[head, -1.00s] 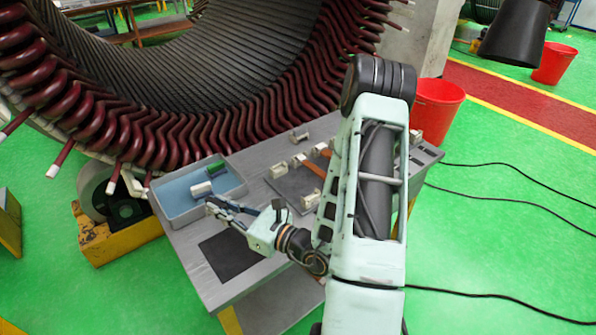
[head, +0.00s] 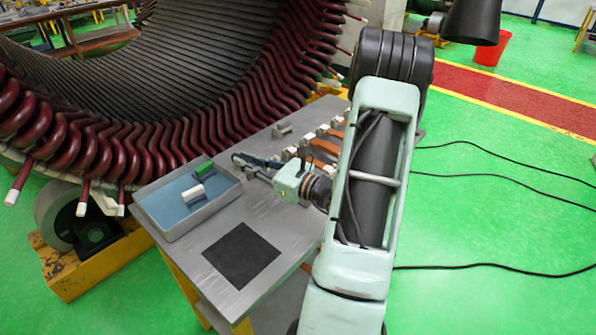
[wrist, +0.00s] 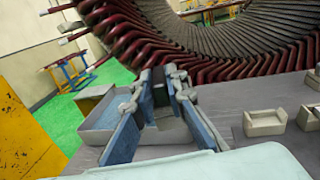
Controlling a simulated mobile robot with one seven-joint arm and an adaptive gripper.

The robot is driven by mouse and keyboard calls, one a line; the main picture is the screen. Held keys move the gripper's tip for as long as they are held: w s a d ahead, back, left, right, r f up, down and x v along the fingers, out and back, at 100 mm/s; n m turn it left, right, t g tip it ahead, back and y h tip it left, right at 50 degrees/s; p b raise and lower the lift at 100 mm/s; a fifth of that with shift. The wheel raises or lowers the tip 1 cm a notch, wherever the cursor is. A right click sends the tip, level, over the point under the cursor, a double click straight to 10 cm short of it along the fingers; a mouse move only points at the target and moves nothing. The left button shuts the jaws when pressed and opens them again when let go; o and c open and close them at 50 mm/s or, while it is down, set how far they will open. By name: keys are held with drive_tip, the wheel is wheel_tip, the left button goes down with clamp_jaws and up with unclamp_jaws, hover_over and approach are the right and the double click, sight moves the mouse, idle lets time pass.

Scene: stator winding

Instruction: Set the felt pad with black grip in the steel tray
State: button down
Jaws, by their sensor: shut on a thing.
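The steel tray (head: 206,214) is a grey, shallow box with a blue bottom, at the left end of the table. A white block (head: 190,194) and a green block (head: 203,169) lie in it. My gripper (head: 240,158) is just beyond the tray's right back corner in the head view. In the wrist view my gripper (wrist: 162,76) is shut on a dark piece (wrist: 160,95), with grey below it. This looks like the felt pad's black grip, though the fingers hide most of it. The tray (wrist: 92,136) shows left of and behind the fingers there.
A dark square mat (head: 241,256) lies bare in front of the tray. Pale blocks and orange-brown strips (head: 323,145) lie to the right, partly behind my arm. The stator's red coil ends (head: 170,150) rise close behind the table. A pale holder (wrist: 265,122) stands right of the fingers.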

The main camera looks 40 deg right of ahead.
drive_tip(key=s+d+r+m+h+b, duration=0.1)
drive_tip(key=s+d+h+b, duration=0.15)
drive_tip(key=d, duration=0.65)
drive_tip(key=s+d+r+m+h+b, duration=0.1)
drive_tip(key=s+d, duration=0.2)
drive_tip(key=d, duration=0.6)
hover_over(270, 199)
drive_tip(key=shift+t+y, duration=0.25)
drive_tip(key=shift+t, duration=0.05)
drive_tip(key=f, duration=0.8)
drive_tip(key=shift+d+f+p, duration=0.25)
drive_tip(key=shift+f+p, duration=0.05)
drive_tip(key=f, duration=0.3)
drive_tip(key=shift+w+a, duration=0.1)
drive_tip(key=shift+a, duration=0.2)
drive_tip(key=shift+f, duration=0.4)
